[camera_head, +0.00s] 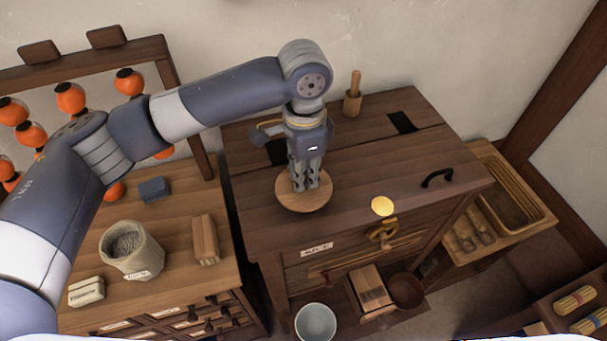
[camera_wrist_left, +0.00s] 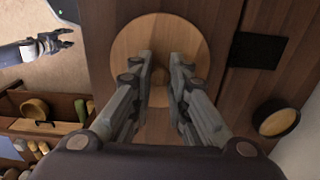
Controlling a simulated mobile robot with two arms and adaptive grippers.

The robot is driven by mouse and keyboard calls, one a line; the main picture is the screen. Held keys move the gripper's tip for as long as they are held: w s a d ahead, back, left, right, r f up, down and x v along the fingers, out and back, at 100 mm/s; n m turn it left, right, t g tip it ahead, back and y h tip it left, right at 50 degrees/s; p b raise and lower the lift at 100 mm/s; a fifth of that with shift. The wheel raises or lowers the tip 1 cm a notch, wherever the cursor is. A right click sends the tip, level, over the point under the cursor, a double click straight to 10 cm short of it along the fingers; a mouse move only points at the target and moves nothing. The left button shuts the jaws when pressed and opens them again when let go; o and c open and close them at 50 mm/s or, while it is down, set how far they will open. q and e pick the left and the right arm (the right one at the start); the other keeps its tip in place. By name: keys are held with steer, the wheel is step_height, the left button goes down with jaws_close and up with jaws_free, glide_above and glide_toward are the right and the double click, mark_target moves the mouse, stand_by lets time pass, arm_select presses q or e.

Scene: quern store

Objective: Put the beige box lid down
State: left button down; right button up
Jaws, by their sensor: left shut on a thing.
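The beige box lid (camera_head: 303,202) is a round, light wooden disc, level, at the top of the dark wooden cabinet. My left gripper (camera_head: 305,186) points straight down over its middle. In the left wrist view the lid (camera_wrist_left: 130,45) lies under the fingers, and my left gripper (camera_wrist_left: 160,68) is shut on its small knob (camera_wrist_left: 158,76). I cannot tell whether the lid touches the cabinet top (camera_head: 400,165) or hangs just above it. My right gripper (camera_wrist_left: 62,42) shows only in the left wrist view, at the upper left, fingers apart and empty.
A wooden mortar with a pestle (camera_head: 352,100) stands at the cabinet's back. A yellow disc (camera_head: 382,206) and a black handle (camera_head: 437,178) are near its front. A lower table at left holds a grain sack (camera_head: 131,250) and small blocks.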

arm_select(q)
steer(key=shift+f, duration=1)
steer(key=c, duration=1.5)
jaws_free()
steer(key=shift+f, duration=0.1)
steer(key=shift+c, duration=0.2)
arm_select(e)
steer(key=shift+w+d+r, duration=0.2)
steer(key=shift+d+r, duration=0.1)
steer(key=shift+r, duration=0.15)
arm_select(q)
step_height(320, 180, up, 12)
steer(key=b, duration=0.2)
steer(key=shift+r+b, duration=0.2)
steer(key=shift+b, duration=0.1)
arm_select(e)
steer(key=shift+s+a+f, duration=0.1)
steer(key=shift+a+f, duration=0.05)
steer(key=shift+f, duration=0.6)
steer(key=shift+s+a+f, duration=0.1)
steer(key=shift+f, duration=0.65)
arm_select(q)
steer(key=shift+f, duration=0.1)
